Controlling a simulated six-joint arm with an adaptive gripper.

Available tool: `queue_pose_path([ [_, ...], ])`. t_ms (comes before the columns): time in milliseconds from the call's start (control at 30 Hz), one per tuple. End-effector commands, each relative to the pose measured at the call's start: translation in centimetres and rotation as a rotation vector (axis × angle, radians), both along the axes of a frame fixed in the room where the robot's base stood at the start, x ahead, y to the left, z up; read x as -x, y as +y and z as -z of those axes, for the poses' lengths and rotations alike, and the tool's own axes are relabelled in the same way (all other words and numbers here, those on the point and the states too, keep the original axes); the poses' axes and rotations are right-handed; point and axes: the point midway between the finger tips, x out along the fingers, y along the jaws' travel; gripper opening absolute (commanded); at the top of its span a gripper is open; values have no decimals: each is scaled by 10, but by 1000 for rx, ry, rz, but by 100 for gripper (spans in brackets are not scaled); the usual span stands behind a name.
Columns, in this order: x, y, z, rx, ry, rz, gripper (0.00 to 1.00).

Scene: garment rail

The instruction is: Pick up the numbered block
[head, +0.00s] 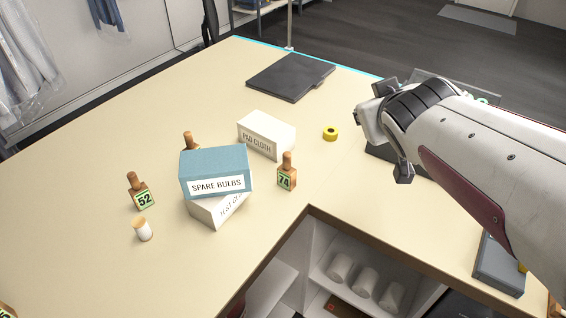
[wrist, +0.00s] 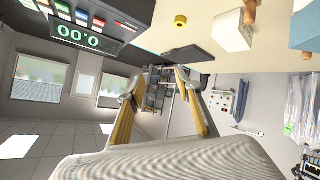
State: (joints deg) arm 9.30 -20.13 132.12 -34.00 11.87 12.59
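A wooden-handled block with a green label reading 74 (head: 287,172) stands upright right of the stacked boxes. A similar block marked 52 (head: 140,191) stands to their left. A third wooden handle (head: 191,141) shows behind the boxes; its lower part and any number are hidden. Part of another numbered block (head: 6,311) is cut off at the lower left corner. My gripper (head: 380,124) is above the table's right side, apart from all the blocks. In the wrist view my gripper (wrist: 168,72) has its two fingers apart with nothing between them.
A blue SPARE BULBS box (head: 215,170) rests on a white box (head: 222,208). A white PAD CLOTH box (head: 266,134), yellow tape roll (head: 331,133), dark flat pad (head: 290,77) and white corked jar (head: 142,230) stand around. The tabletop (head: 90,150) is clear at left.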

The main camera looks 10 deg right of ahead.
Motion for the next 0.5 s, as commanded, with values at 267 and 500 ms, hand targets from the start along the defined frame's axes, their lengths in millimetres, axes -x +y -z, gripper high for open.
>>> queue_pose_path([
  [267,-71,-3,-14,83,-111,-148,34],
  [500,-120,9,-8,111,-171,-323,34],
])
